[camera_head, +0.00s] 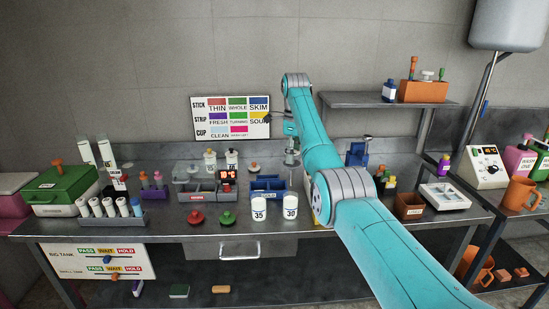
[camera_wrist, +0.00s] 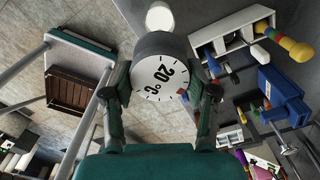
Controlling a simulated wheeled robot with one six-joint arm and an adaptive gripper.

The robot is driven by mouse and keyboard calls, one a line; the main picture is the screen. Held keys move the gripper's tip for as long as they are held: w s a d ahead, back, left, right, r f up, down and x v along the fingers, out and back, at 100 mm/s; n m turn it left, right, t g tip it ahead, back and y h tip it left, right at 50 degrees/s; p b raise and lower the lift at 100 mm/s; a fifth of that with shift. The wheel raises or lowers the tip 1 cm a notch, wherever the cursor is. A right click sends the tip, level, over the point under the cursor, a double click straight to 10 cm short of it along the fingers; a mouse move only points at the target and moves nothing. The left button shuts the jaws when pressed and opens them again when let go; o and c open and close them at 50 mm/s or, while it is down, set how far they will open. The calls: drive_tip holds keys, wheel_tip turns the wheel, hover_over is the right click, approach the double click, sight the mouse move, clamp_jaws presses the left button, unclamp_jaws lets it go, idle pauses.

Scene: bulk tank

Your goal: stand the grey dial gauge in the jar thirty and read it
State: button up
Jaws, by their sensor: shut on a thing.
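My gripper (camera_wrist: 163,92) is shut on the grey dial gauge (camera_wrist: 151,45), with one finger on each side of it in the wrist view. Its white face shows "20 °C" upside down and some tick marks; I cannot make out a needle. In the head view my gripper (camera_head: 291,148) is above the bench, behind the jars. The jar thirty (camera_head: 290,212) is white, marked 30, and stands upright near the front of the bench. The jar marked 35 (camera_head: 259,213) stands just left of it. A white round thing (camera_wrist: 160,16) shows beyond the gauge; I cannot tell what it is.
A blue tray (camera_head: 267,184) lies behind the jars. Red and green knobbed lids (camera_head: 196,217) lie to their left. A raised shelf (camera_head: 355,100) stands behind my arm.

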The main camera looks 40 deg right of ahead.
idle(0.4)
drive_tip(key=shift+f, duration=6.3)
drive_tip(key=o, duration=1.4)
drive_tip(key=shift+c, duration=0.2)
wheel_tip(320, 180, up, 12)
